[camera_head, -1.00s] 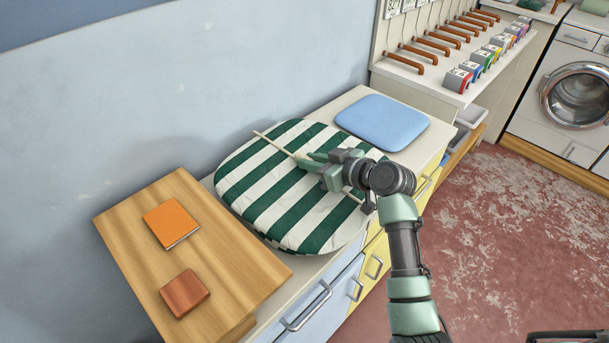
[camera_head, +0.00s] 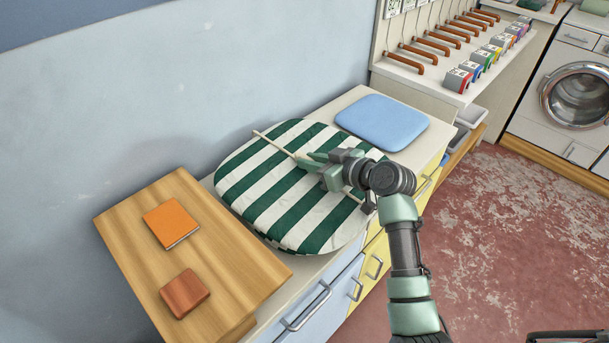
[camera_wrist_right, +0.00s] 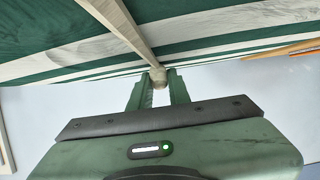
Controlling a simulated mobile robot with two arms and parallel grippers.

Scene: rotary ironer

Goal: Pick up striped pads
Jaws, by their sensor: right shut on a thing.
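The green-and-white striped pad (camera_head: 290,222), thick and rounded, lies on the white counter; whether it is one pad or several stacked cannot be told. A thin pale wooden rod (camera_head: 272,144) lies across its top. My right gripper (camera_head: 310,161) is over the middle of the pad, shut on the rod. In the right wrist view, the rod (camera_wrist_right: 124,27) has its rounded end between the two fingers (camera_wrist_right: 159,88), with the striped fabric (camera_wrist_right: 232,28) close by. The gripper hides part of the rod and pad in the head view. My left gripper is not in view.
A light blue pad (camera_head: 382,122) lies behind the striped one on the counter. A wooden board (camera_head: 215,245) in front left holds an orange booklet (camera_head: 171,224) and a brown block (camera_head: 185,293). A wall stands behind; drawers with handles (camera_head: 306,307) face the open red floor (camera_head: 500,240).

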